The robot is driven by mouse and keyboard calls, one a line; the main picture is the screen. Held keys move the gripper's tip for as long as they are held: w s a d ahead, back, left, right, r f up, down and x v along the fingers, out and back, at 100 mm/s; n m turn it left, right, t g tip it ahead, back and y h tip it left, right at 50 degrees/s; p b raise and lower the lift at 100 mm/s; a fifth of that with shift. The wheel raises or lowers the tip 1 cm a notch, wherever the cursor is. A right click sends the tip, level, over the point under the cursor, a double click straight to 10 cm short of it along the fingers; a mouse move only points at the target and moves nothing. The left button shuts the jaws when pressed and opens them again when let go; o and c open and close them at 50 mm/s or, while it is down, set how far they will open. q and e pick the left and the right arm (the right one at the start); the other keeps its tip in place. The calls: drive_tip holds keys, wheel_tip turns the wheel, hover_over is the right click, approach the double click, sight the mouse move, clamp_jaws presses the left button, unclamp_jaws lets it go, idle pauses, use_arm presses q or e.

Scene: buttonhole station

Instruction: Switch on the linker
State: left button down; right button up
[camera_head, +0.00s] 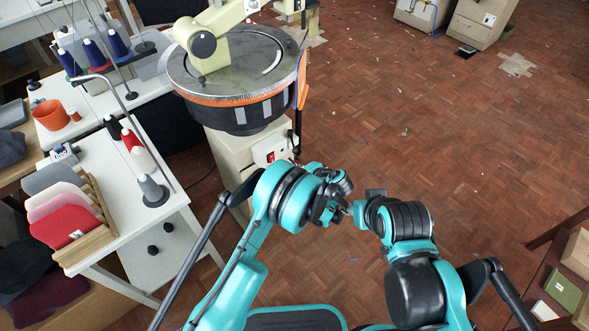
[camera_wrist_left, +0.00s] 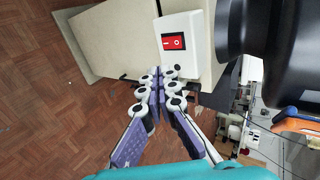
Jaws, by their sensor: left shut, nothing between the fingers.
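The linker (camera_head: 222,98) is a round machine with a dark dial ring and an orange band, standing on a beige pedestal. Its red rocker switch (camera_head: 270,157) sits in a white box on the pedestal. The switch also shows in the left wrist view (camera_wrist_left: 173,41), near the top centre; which side is pressed I cannot tell. My left gripper (camera_wrist_left: 157,78) is shut and empty, its fingertips just below the white box in that picture. Whether they touch the box is unclear. In the head view my left wrist is right of and below the switch. My right gripper's fingers are not distinguishable.
A white table (camera_head: 121,216) at left holds thread cones, an orange cup (camera_head: 50,115) and a wooden rack of folded fabric (camera_head: 62,215). The brick-coloured floor right of the linker is largely clear. A shelf with boxes (camera_head: 563,290) stands at lower right.

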use_arm(q)
drive_tip(key=m, duration=0.6)
drive_tip(key=f+m+p, duration=0.1)
drive_tip(key=m, duration=1.1)
drive_tip(key=shift+s+d+f, duration=0.15)
drive_tip(key=shift+s, duration=0.15)
drive_tip(key=w+r+b+x, duration=0.1)
drive_tip(key=b+x, duration=0.3)
drive_tip(key=x, duration=0.9)
drive_tip(key=shift+w+a+b, duration=0.2)
drive_tip(key=shift+a+b, duration=0.15)
drive_tip(key=shift+a, duration=0.15)
drive_tip(key=shift+r, duration=0.2)
